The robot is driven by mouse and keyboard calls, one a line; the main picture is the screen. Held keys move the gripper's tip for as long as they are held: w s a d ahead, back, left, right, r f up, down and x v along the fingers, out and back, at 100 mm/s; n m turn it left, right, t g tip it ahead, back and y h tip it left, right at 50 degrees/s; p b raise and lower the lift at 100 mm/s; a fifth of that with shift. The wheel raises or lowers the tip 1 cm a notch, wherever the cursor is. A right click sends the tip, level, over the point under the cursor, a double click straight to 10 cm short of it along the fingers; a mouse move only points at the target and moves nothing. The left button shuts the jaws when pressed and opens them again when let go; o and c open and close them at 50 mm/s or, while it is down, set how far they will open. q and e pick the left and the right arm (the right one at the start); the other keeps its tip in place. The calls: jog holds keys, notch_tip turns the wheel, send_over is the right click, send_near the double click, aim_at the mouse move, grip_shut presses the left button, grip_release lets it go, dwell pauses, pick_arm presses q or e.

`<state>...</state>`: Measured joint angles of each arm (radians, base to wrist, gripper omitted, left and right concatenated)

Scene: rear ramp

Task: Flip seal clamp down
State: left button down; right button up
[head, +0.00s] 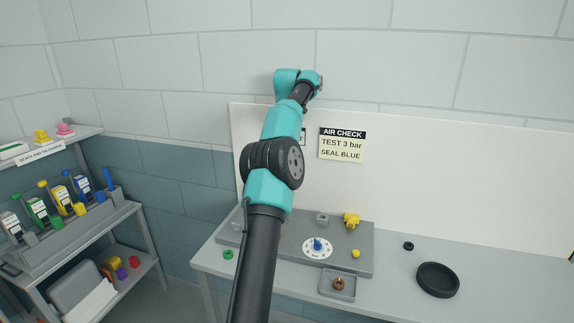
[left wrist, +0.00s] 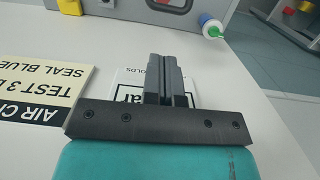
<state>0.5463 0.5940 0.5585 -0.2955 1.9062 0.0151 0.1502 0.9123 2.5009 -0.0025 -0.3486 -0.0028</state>
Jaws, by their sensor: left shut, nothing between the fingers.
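The grey fixture plate (head: 290,255) lies on the bench. It carries a white dial (head: 310,251) with a blue knob (head: 318,244), a small grey block (head: 322,219) and a yellow part (head: 351,220). I cannot tell which part is the seal clamp; my left arm hides some of the plate. My left gripper (left wrist: 168,82) is shut and empty in the left wrist view, in front of a white card with black print (left wrist: 126,92) on the back panel. In the head view its fingers are hidden behind my arm. My right gripper is not in view.
The AIR CHECK sign (head: 342,146) is on the white back panel (head: 450,180). A small tray (head: 325,289) holds a brown part. A shelf unit (head: 70,238) with coloured items stands at left.

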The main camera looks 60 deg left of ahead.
pick_arm(q)
jog(key=shift+f, duration=0.15)
notch_tip(320, 180, down, 10)
jog(key=shift+s+d+r, duration=0.2)
jog(key=shift+s+d, duration=0.2)
dwell(0.6)
jog(key=shift+d, duration=0.2)
